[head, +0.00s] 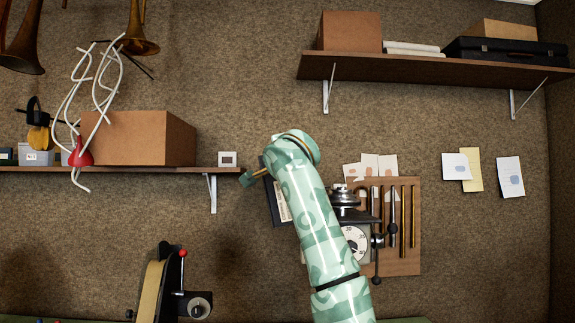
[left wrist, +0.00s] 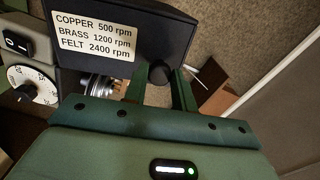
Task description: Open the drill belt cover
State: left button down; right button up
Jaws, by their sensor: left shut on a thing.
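The drill's black belt cover (head: 268,208) shows left of my left forearm in the head view, tilted, with part of a white label visible. In the left wrist view the cover (left wrist: 165,30) fills the upper part, its speed label facing the camera. My left gripper (head: 250,178) is at the cover's upper left edge; in the wrist view its fingers (left wrist: 159,84) are shut on the cover's round black knob (left wrist: 160,73). The drill's metal stepped pulley (head: 344,194) is exposed right of the forearm, which hides where cover and drill meet. My right gripper is not in view.
The drill's dial (head: 355,240) is right of my arm. A tool board (head: 410,262) hangs behind it. A shelf (head: 120,169) with a cardboard box (head: 150,138) is left; another shelf (head: 430,68) is upper right. A belt sander (head: 152,290) stands lower left.

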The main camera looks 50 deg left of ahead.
pick_arm(q)
jog(key=c, duration=1.1)
grip_release()
jog(key=shift+c, duration=0.2)
jog(key=b+v, duration=0.3)
jog(key=v, duration=1.3)
jog(key=shift+s, duration=0.1)
